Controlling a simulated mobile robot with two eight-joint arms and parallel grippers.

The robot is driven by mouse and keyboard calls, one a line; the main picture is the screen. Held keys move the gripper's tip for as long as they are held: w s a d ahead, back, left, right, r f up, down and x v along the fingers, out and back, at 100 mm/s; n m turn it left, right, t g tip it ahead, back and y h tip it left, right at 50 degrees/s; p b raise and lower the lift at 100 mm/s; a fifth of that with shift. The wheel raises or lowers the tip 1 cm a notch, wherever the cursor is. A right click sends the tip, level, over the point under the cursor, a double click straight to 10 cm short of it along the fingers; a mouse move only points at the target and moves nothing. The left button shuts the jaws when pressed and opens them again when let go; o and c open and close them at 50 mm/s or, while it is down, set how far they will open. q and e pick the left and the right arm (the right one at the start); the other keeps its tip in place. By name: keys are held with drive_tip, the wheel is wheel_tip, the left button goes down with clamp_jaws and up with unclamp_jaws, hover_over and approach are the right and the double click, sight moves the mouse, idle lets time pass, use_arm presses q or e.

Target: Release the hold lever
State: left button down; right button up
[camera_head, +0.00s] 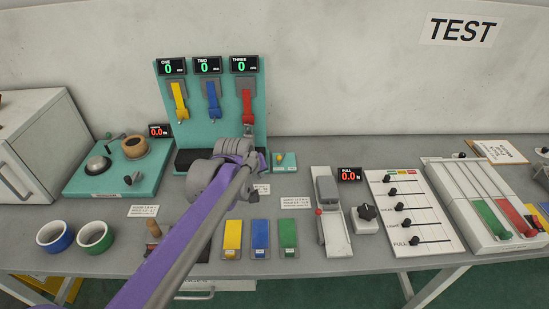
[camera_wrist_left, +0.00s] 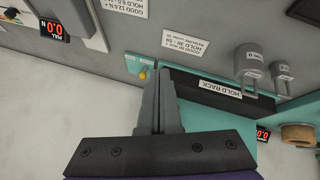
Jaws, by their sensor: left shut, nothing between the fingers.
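A small lever with a yellow knob (camera_head: 279,158), which I take to be the hold lever, sits on a small teal plate (camera_head: 290,166) right of the teal tape stand (camera_head: 187,138). In the left wrist view the yellow knob (camera_wrist_left: 143,75) shows just left of my fingers, partly hidden by them. My left gripper (camera_wrist_left: 160,72) is shut and empty; in the head view its grey end (camera_head: 249,131) is in front of the tape stand, below the red tape (camera_head: 247,106). Whether it touches the lever I cannot tell. My right gripper is not in view.
The black hold rack (camera_wrist_left: 215,88) and grey cylinders (camera_wrist_left: 247,62) lie right of my fingers in the left wrist view. Yellow, blue and green blocks (camera_head: 260,238) stand in front. A pull gauge (camera_head: 327,190) stands to the right, and a slider board (camera_head: 414,212) beyond it.

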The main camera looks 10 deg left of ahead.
use_arm(q)
drive_tip(key=w+f+n, duration=0.1)
drive_tip(key=w+n, duration=0.1)
drive_tip(key=w, duration=0.9)
drive_tip(key=shift+a+f+t, duration=0.25)
drive_tip(key=shift+a+t, duration=0.05)
drive_tip(key=shift+a, duration=0.15)
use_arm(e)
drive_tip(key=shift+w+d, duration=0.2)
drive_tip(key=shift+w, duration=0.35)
use_arm(q)
drive_tip(key=x, duration=1)
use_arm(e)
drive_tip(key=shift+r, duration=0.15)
